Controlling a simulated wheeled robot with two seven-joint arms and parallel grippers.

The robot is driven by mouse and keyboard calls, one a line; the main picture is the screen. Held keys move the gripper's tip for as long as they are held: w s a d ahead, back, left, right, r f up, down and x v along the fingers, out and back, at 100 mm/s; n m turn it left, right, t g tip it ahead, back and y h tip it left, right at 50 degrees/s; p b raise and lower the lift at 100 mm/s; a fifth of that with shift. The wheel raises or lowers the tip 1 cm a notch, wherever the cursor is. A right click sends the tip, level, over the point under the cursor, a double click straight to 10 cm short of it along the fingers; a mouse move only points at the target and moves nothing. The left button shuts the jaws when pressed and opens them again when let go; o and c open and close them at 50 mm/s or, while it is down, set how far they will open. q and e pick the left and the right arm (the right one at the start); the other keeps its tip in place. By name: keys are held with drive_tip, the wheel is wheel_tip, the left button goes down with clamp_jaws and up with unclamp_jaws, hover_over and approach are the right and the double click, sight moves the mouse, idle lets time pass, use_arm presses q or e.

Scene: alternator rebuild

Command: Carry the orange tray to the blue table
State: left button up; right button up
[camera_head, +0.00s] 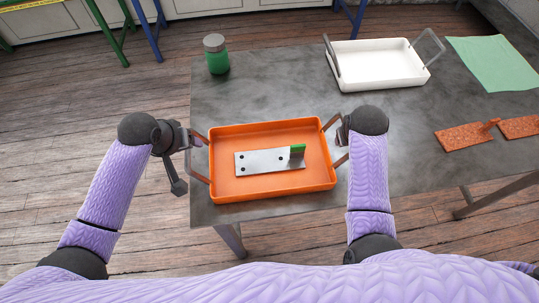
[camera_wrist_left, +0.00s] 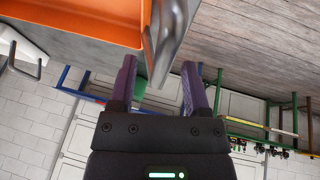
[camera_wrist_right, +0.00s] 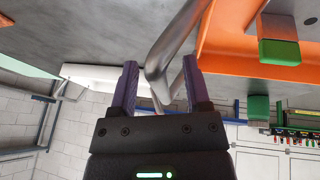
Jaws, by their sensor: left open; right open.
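The orange tray (camera_head: 262,190) rests on the grey table near its front edge. It holds a metal plate (camera_head: 262,163) with dark holes and a small green block (camera_head: 297,152). A metal handle stands at each end. My left gripper (camera_head: 193,138) is at the left handle, with its open fingers on either side of the handle bar (camera_wrist_left: 164,45). My right gripper (camera_head: 342,134) is at the right handle, its open fingers likewise around the bar (camera_wrist_right: 166,55). Blue legs (camera_head: 147,32) show at the top left of the head view; the tabletop they belong to is out of frame.
On the grey table (camera_head: 275,85) stand a green jar (camera_head: 216,54), a white tray (camera_head: 375,66) with handles, a green cloth (camera_head: 497,62) and rust-coloured pieces (camera_head: 464,137). Green legs (camera_head: 110,35) stand beside the blue ones. Wooden floor (camera_head: 150,90) left of the table is clear.

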use_arm(q)
drive_tip(key=shift+w+d+f, duration=0.1)
drive_tip(key=shift+w+f, duration=0.15)
drive_tip(key=shift+f, duration=0.4)
use_arm(e)
drive_tip(key=shift+w+d+f, duration=0.15)
drive_tip(key=shift+w+f, duration=0.1)
drive_tip(key=shift+f, duration=0.4)
use_arm(q)
clamp_jaws()
use_arm(e)
clamp_jaws()
use_arm(q)
drive_tip(key=shift+r, duration=0.1)
